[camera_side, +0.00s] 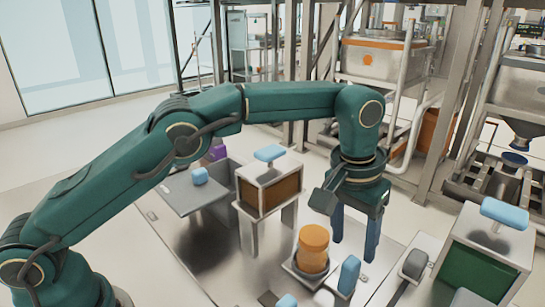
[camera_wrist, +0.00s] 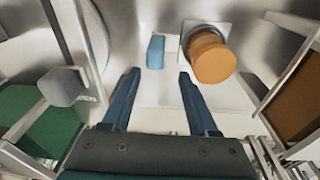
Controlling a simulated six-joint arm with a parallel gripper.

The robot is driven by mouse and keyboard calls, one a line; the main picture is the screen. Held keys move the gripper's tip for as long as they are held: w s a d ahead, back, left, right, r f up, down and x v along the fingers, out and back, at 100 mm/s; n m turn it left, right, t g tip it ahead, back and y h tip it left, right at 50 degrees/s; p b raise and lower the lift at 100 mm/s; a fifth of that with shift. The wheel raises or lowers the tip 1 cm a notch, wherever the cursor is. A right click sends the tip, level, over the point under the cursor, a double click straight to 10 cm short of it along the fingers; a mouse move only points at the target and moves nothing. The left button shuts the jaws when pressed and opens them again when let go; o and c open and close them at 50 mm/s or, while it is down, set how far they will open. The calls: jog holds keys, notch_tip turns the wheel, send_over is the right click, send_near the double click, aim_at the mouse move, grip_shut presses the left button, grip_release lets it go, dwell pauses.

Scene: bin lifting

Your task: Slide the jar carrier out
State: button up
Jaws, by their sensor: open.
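The jar carrier (camera_side: 291,268) is a small grey metal holder low on the work surface in the side view. A squat orange jar (camera_side: 313,250) stands upright in it. A blue block-like handle (camera_side: 348,275) is just right of the jar. In the wrist view the handle (camera_wrist: 155,52) lies ahead of the fingertips and roughly between their lines, with the jar (camera_wrist: 212,60) to its right. My gripper (camera_side: 355,248) points down with its two blue fingers apart and empty. It also shows in the wrist view (camera_wrist: 159,75). The carrier's base is partly hidden by the jar.
A raised metal bin with a brown front (camera_side: 268,193) and blue handle stands left of my gripper. A green-fronted bin (camera_side: 475,268) stands at the right. A grey knob (camera_side: 414,263) is near it. A flat-lidded box (camera_side: 190,192) with a blue block is further left.

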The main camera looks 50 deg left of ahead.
jog(key=shift+t, duration=0.5)
jog(key=a+r, duration=0.1)
jog(key=r, duration=0.1)
jog(key=s+a+r, duration=0.1)
jog(key=a+r, duration=0.2)
jog(key=r, duration=0.1)
jog(key=shift+s+a, duration=0.3)
jog(key=shift+s, duration=0.1)
jog(key=s+a+r+t, duration=0.1)
jog(key=s+a+r, duration=0.3)
jog(key=s+a, duration=0.2)
jog(key=s+a+f+t, duration=0.1)
jog(key=s+a+f, duration=0.1)
jog(key=s, duration=0.4)
jog(key=s+a+f+t, duration=0.1)
jog(key=s+a+f, duration=0.1)
jog(key=s+a, duration=0.2)
jog(key=s, duration=0.2)
jog(key=shift+s+n+y, duration=0.3)
jog(key=shift+s, duration=0.05)
